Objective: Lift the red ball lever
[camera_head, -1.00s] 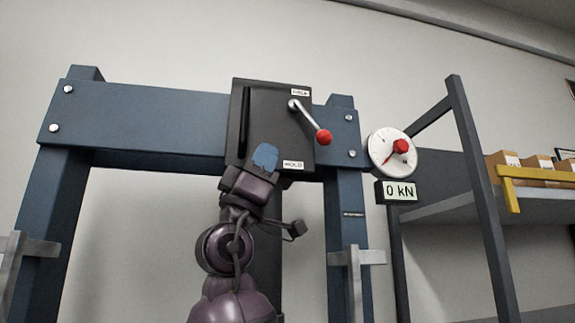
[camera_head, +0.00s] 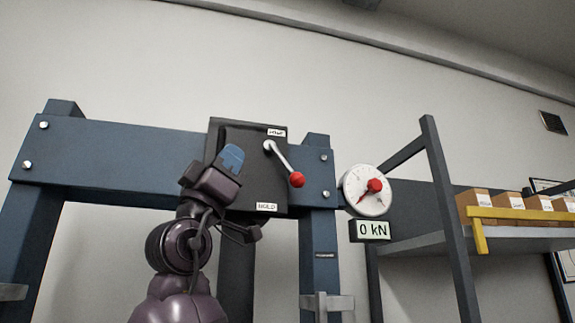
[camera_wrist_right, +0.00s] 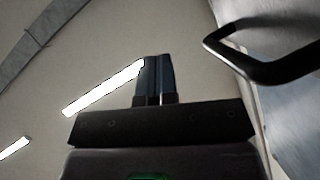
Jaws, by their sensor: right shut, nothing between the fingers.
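The red ball lever (camera_head: 297,179) is a metal rod with a red ball at its lower end, mounted on a black control box (camera_head: 257,190) with a label at the top and a HOLD label below. The rod slants down to the right from its pivot. My right gripper (camera_head: 231,157) is raised to the left of the lever, in front of the box, apart from the ball. In the right wrist view its blue-grey fingers (camera_wrist_right: 153,80) are together with nothing between them. A dark curved bar shows at the upper right there. My left gripper is not in view.
A blue press frame (camera_head: 110,150) carries the box. To the right are a round dial gauge (camera_head: 352,190) and a 0 kN display (camera_head: 370,230). A shelf with cardboard boxes (camera_head: 508,199) and a yellow bracket (camera_head: 480,238) stands further right.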

